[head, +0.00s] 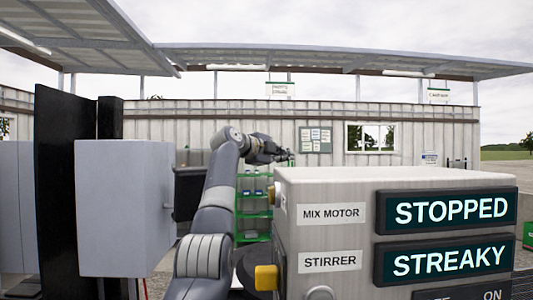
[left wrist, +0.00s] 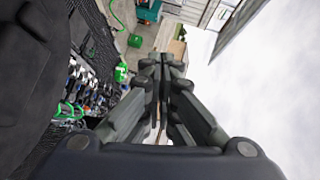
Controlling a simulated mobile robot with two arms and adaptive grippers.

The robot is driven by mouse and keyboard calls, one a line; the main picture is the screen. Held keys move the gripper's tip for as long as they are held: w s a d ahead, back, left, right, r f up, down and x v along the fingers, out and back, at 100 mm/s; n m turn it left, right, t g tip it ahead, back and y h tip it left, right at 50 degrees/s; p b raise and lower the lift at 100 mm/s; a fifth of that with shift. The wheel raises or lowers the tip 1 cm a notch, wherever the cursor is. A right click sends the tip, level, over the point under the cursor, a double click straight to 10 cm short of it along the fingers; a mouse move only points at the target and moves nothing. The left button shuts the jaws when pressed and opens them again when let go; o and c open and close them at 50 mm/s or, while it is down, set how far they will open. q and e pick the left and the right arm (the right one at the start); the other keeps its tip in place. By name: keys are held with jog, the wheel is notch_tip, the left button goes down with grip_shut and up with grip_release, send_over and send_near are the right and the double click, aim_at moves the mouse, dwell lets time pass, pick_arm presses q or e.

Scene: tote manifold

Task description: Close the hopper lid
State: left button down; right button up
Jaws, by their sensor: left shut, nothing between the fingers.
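I cannot pick out the hopper lid in either view. A pale control cabinet (head: 330,262) stands close on the right of the head view, with dark displays reading STOPPED (head: 446,209) and STREAKY (head: 446,260). A dark rounded shape (head: 248,262) shows partly between my left arm and the cabinet; I cannot tell if it is the hopper. My left gripper (head: 286,156) is raised beyond the cabinet's left edge, apart from it. In the left wrist view the fingers (left wrist: 162,62) are shut with nothing between them. My right gripper is out of view.
A grey box (head: 125,208) on a black upright stands at the left. A green shelf rack (head: 254,205) is behind my arm. A yellow knob (head: 266,278) sticks out from the cabinet's left side. Open air surrounds the gripper.

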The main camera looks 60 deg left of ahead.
pick_arm(q)
jog(key=v, duration=1)
jog(key=shift+s, duration=0.35)
jog(key=shift+w+d+f, duration=0.1)
